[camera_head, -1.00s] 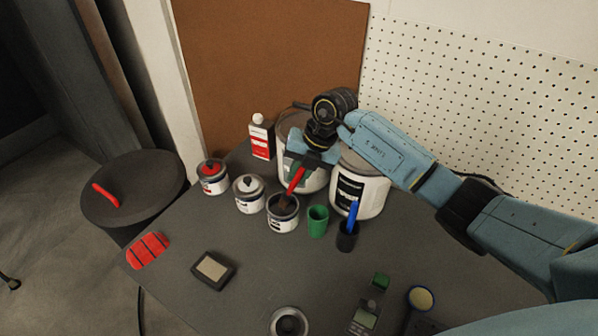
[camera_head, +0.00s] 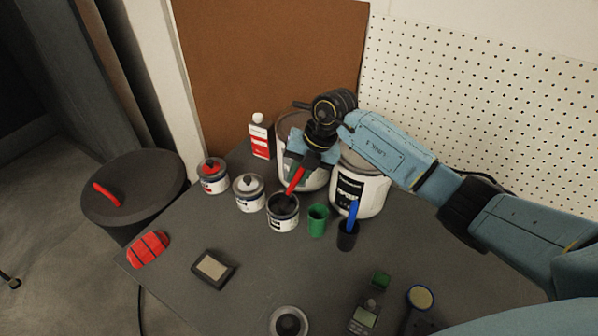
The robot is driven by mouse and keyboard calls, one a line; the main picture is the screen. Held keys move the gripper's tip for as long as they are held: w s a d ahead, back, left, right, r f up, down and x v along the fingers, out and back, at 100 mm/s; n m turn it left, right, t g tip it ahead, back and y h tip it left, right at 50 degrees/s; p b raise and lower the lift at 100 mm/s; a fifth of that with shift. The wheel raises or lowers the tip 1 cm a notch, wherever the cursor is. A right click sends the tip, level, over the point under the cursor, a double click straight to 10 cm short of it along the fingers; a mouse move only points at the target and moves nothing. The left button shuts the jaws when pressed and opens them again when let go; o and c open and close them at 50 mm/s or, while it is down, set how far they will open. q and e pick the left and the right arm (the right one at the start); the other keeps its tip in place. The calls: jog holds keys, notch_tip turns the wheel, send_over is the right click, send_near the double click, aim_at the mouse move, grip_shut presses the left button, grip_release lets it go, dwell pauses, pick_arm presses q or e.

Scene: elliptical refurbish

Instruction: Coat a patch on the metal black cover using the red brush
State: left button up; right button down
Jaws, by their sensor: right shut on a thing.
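My right gripper (camera_head: 308,164) is shut on the red brush (camera_head: 295,181). The brush tilts downward, and its lower end is inside an open can with dark contents (camera_head: 283,222). The bristles are hidden in the can. My left gripper is not in view.
Two smaller cans, one red-topped (camera_head: 213,176) and one grey-topped (camera_head: 249,192), stand left of the open can. A green cup (camera_head: 317,220) and a dark cup with a blue handle (camera_head: 348,231) stand right of it. Large white buckets (camera_head: 361,187) stand behind. The table's middle is mostly clear.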

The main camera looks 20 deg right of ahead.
jog(key=shift+f, duration=0.1)
dwell(0.4)
notch_tip(320, 180, up, 7)
jog(key=p, duration=0.6)
dwell(0.7)
